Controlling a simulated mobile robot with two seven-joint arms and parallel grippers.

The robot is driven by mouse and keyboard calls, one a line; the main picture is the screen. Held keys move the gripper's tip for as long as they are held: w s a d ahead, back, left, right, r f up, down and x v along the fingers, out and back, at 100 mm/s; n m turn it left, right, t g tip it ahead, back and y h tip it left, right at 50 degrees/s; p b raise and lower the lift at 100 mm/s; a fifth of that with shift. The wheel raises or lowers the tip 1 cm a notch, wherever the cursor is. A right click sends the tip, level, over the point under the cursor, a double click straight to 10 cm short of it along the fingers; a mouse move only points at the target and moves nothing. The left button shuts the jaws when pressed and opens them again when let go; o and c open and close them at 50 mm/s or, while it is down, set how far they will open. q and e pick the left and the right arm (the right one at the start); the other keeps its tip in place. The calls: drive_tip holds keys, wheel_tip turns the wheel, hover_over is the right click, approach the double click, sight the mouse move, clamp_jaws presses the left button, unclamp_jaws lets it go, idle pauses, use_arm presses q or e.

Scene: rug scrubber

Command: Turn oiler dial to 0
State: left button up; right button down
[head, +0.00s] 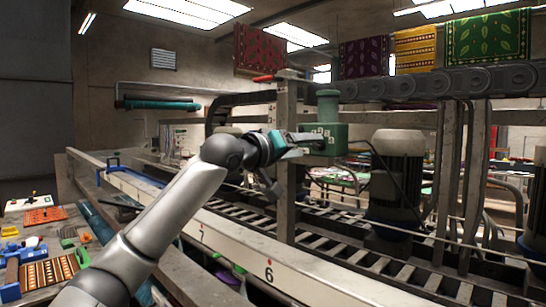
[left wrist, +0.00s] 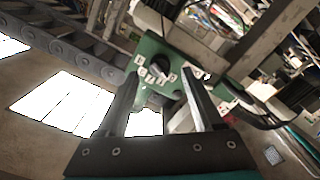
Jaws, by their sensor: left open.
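The oiler is a green box (head: 330,134) with a green cylinder on top, mounted on the post of the rug machine. It also shows in the left wrist view (left wrist: 150,50), tilted, with a dark dial (left wrist: 157,70) ringed by small white number labels. The numbers are too small to read. My left gripper (head: 302,138) is at the oiler's left side in the head view. In the left wrist view its two fingers (left wrist: 161,75) are open, one on either side of the dial. I cannot tell whether they touch it. My right gripper is not in view.
The machine's post (head: 286,170) stands beside my gripper. A roller conveyor (head: 340,245) with a white numbered rail (head: 270,268) runs below. A large motor (head: 397,175) stands to the right. Several rugs (head: 415,52) hang above. A cluttered table (head: 40,240) is at the left.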

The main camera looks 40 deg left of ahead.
use_arm(q)
drive_tip(key=s+b, duration=0.6)
drive_tip(key=s, duration=0.5)
drive_tip(key=shift+s+a, duration=0.4)
drive_tip(key=shift+a, duration=0.05)
